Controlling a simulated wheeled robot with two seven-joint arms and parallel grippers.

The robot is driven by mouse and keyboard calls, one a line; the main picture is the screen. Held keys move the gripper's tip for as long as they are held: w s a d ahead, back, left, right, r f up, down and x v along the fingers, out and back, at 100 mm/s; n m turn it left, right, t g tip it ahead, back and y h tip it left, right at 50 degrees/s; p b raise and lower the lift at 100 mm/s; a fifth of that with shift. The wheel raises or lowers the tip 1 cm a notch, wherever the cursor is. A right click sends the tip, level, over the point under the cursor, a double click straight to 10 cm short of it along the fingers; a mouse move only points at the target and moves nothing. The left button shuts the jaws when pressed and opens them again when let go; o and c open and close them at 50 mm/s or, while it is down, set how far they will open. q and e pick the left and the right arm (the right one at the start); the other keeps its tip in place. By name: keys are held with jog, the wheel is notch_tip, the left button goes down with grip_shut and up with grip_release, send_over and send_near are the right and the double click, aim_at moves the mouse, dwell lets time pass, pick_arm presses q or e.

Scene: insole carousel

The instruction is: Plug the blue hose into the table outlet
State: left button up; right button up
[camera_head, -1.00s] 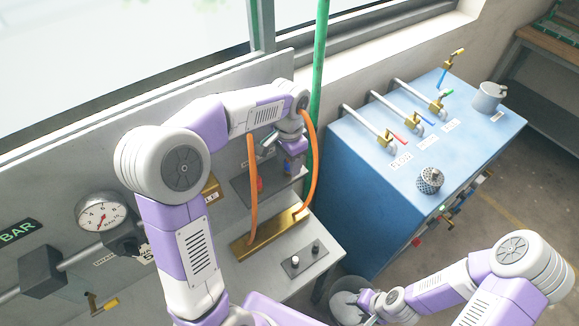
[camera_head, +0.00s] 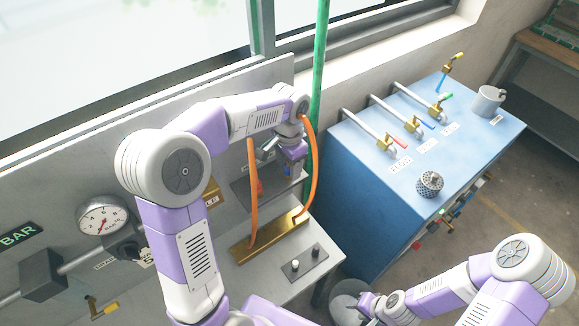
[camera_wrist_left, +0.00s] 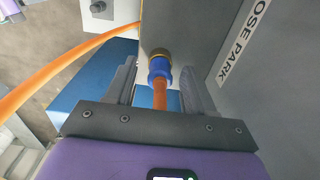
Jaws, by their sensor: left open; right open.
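The hose end with a blue collar (camera_wrist_left: 159,67) shows in the left wrist view, on an orange hose (camera_wrist_left: 160,96). A brass ring (camera_wrist_left: 158,54) sits at its far end, against a grey panel marked HOSE PARK (camera_wrist_left: 240,48). My left gripper (camera_wrist_left: 157,82) is open, with a finger on each side of the hose end. In the head view my left gripper (camera_head: 291,155) is beside the grey panel and largely hides the hose end. My right gripper (camera_head: 368,303) is low at the bottom; its fingers are too small to make out. I cannot tell which fitting is the table outlet.
Orange hose (camera_head: 313,165) loops near a brass block (camera_head: 262,243) on the grey table. A plate with two knobs (camera_head: 306,262) lies in front. A green pipe (camera_head: 319,70) stands behind. A blue bench (camera_head: 365,190) at right carries valves, a metal cup (camera_head: 488,101) and a perforated cylinder (camera_head: 429,184).

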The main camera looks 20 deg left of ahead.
dwell(0.4)
pick_arm(q)
grip_shut()
jog(key=shift+r, duration=0.1)
dwell(0.3)
jog(key=shift+r+p, duration=2.95)
notch_tip(320, 180, up, 7)
jog(key=p, duration=0.6)
